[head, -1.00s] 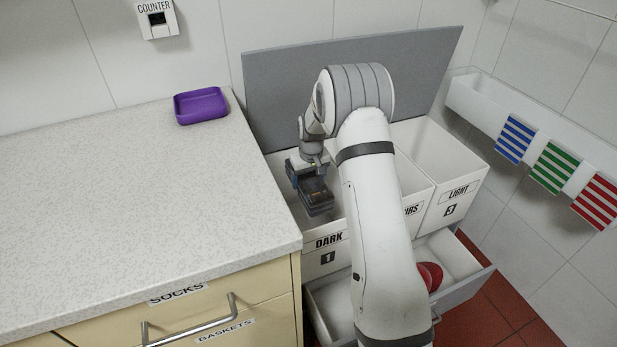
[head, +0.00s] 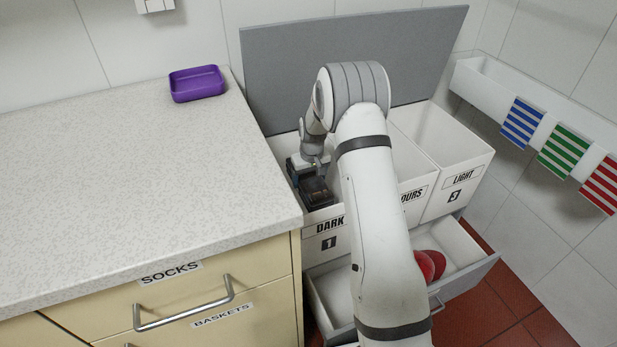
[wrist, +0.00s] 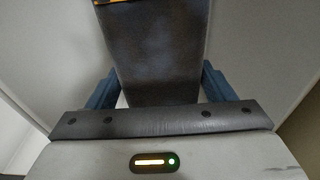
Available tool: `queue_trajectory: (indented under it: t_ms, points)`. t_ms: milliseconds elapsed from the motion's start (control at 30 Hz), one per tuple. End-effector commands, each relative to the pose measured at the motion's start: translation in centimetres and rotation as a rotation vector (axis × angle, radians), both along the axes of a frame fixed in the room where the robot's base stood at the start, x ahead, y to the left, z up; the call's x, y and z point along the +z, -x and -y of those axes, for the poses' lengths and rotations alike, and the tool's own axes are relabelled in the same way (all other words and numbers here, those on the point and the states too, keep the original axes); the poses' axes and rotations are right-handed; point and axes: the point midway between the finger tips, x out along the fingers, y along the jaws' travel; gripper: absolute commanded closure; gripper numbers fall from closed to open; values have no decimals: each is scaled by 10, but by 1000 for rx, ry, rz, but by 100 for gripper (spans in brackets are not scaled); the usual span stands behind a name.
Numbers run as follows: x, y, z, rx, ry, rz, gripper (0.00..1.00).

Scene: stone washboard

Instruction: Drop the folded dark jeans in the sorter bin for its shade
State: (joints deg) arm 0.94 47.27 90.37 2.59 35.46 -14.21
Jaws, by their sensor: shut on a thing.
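My gripper (head: 315,190) is shut on the folded dark jeans (wrist: 152,55), which show dark between the two blue fingers in the wrist view. In the head view the gripper and jeans are at the mouth of the bin labelled DARK 1 (head: 328,240), apparently inside its opening. My arm hides part of this bin. The middle bin (head: 412,197), its label ending in OURS, and the bin labelled LIGHT 3 (head: 460,192) stand to the right. Pale walls surround the jeans in the wrist view; the bin floor is hidden.
A speckled counter (head: 120,190) with a purple tray (head: 197,83) stands at left. A raised grey lid (head: 290,70) is behind the bins. Below, an open drawer (head: 465,280) holds something red (head: 430,264). Striped cloths (head: 522,122) hang from a white trough at right.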

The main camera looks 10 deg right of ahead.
Motion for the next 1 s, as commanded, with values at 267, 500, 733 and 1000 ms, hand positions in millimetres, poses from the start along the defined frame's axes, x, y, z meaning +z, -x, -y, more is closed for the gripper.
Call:
queue_trajectory:
  t_ms: [267, 500, 733, 1000]
  points:
    - [1, 0, 0, 1, 0, 1, 10]
    - [0, 0, 0, 1, 0, 0, 0]
    - [10, 1, 0, 1, 0, 0, 0]
    - [57, 7, 1, 1, 1, 2, 0]
